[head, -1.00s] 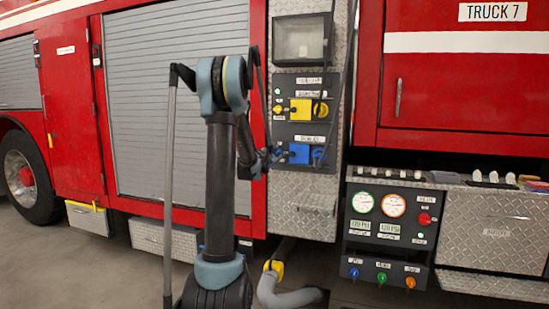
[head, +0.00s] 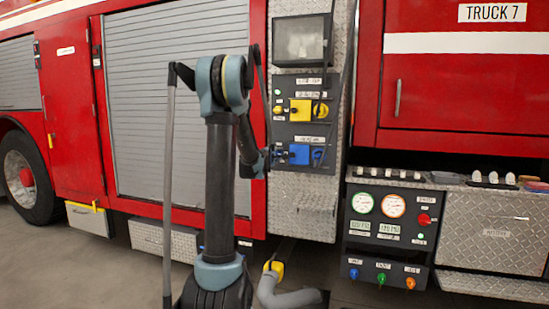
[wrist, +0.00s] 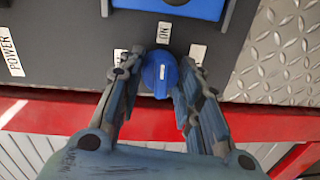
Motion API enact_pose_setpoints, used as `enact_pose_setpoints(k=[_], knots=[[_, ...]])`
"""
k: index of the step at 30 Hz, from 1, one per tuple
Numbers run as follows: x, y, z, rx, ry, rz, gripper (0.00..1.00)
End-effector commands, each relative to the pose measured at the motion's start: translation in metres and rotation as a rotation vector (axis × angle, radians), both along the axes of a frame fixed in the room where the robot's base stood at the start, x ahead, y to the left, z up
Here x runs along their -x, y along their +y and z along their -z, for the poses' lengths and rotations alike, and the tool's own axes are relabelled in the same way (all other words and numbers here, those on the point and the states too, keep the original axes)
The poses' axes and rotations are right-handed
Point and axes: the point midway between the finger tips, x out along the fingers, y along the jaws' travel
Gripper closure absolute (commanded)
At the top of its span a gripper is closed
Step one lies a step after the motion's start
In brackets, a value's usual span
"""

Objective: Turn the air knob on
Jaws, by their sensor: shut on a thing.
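A blue knob (wrist: 161,76) with a white mark on its face sits on the dark panel (wrist: 90,32) in the wrist view. An "ON" label (wrist: 165,32) is just above it, and the white mark runs roughly up and down the picture. My gripper (wrist: 160,82) is shut on the knob, one finger on each side. In the head view my gripper (head: 272,157) is at the left of a blue box (head: 299,154) on the lower panel; the knob is mostly hidden there by the gripper.
A "POWER" label (wrist: 10,52) is at the left in the wrist view. A yellow box (head: 301,110) and yellow knob are above the blue box. A gauge panel (head: 388,222) stands at the lower right. A grey hose (head: 288,298) lies on the floor below.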

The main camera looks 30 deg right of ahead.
Motion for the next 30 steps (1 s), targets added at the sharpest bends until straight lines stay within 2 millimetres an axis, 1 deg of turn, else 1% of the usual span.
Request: enact_pose_setpoints(k=[10, 27, 28, 29, 30], knots=[[0.0022, 0.0002, 0.0015, -0.098, -0.113, 0.003, 0.91], [0.0021, 0.0, 0.0017, -0.117, -0.136, 0.003, 0.92], [0.0021, 0.0, 0.0017, -0.117, -0.136, 0.003, 0.63], [0.002, -0.0001, 0.0016, -0.117, -0.136, 0.003, 0.56], [0.0018, -0.0001, 0.0015, -0.116, -0.135, 0.003, 0.47]])
